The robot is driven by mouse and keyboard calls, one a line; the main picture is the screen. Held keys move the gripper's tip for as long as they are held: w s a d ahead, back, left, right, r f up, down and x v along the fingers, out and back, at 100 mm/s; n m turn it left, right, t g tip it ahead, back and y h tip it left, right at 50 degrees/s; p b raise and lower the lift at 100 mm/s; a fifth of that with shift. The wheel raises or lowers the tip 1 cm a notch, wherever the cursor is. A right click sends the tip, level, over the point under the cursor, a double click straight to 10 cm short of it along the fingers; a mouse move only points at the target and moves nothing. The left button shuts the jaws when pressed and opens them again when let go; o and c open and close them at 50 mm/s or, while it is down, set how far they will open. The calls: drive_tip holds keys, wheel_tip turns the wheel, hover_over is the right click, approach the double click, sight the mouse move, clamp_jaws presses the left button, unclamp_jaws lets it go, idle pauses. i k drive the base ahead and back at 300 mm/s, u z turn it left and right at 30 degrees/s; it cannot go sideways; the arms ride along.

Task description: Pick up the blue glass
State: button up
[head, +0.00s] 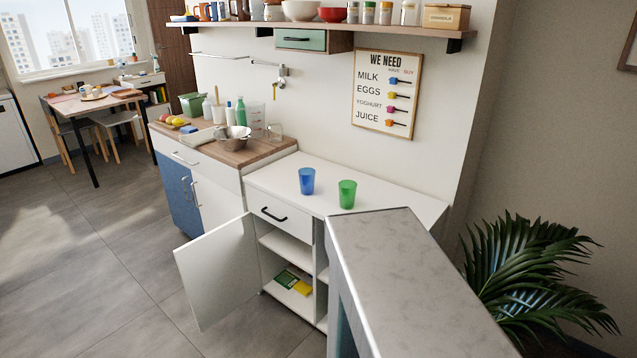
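The blue glass (306,181) stands upright on the white cabinet top (408,200), left of its middle. A green glass (347,194) stands upright just to its right, with a small gap between them. Nothing touches the blue glass. My gripper is not in view, so where it is relative to the glass cannot be told.
An open white cabinet door (217,272) swings out below the glasses. A grey stone-like top (405,270) fills the front right. A metal bowl (233,137) and bottles stand on the wooden counter at left. A loaded shelf (385,30) hangs above; a plant (525,270) stands right.

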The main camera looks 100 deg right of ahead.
sight(307, 182)
drive_tip(key=u, duration=0.1)
drive_tip(key=k, duration=0.95)
drive_tip(key=z, duration=1.2)
drive_tip(key=i, duration=1)
drive_tip(key=z, duration=0.05)
